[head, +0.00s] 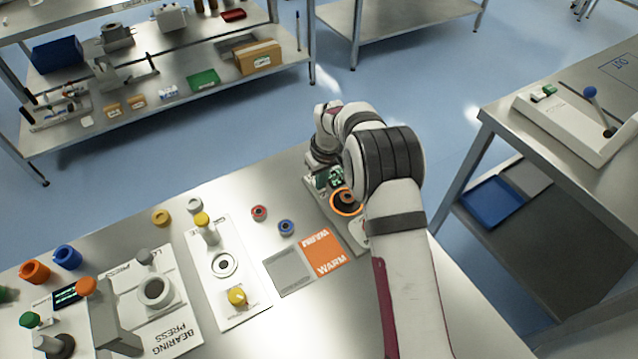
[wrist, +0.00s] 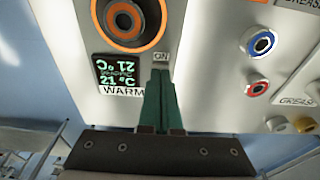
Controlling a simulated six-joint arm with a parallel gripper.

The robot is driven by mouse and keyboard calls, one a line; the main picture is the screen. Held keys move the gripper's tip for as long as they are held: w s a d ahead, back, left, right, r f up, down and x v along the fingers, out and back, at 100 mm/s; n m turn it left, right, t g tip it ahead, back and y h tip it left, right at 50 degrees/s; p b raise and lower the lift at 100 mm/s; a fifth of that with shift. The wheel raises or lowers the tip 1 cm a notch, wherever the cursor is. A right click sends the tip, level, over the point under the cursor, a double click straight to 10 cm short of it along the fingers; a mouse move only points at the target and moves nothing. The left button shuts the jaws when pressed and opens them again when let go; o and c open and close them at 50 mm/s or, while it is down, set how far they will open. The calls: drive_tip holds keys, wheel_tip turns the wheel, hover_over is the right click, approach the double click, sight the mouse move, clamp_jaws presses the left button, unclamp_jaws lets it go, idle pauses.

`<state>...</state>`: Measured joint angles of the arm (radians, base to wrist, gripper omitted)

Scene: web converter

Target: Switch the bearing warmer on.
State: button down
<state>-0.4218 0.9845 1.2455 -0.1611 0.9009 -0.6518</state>
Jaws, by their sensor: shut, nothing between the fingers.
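The bearing warmer (wrist: 128,52) is a pale panel with an orange-ringed dark round seat (wrist: 128,18), a dark display (wrist: 118,75) with green digits and a WARM label. In the head view its orange ring (head: 346,207) shows beside my arm. A small ON label (wrist: 161,56) sits just beyond my fingertips in the wrist view. My gripper (wrist: 161,75) is shut and empty, its green fingers together with the tips over the panel beside the display. The switch itself is not clearly visible near the fingertips. I cannot tell whether the tips touch the panel.
Red (head: 259,212) and blue (head: 286,227) rings lie left of the warmer, near an orange WARM mat (head: 322,252) and a grey mat (head: 289,271). The grease panel (head: 222,290) and bearing press (head: 165,325) stand further left. The front right of the bench is clear.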

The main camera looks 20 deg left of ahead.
wheel_tip(320, 180, up, 7)
idle(0.5)
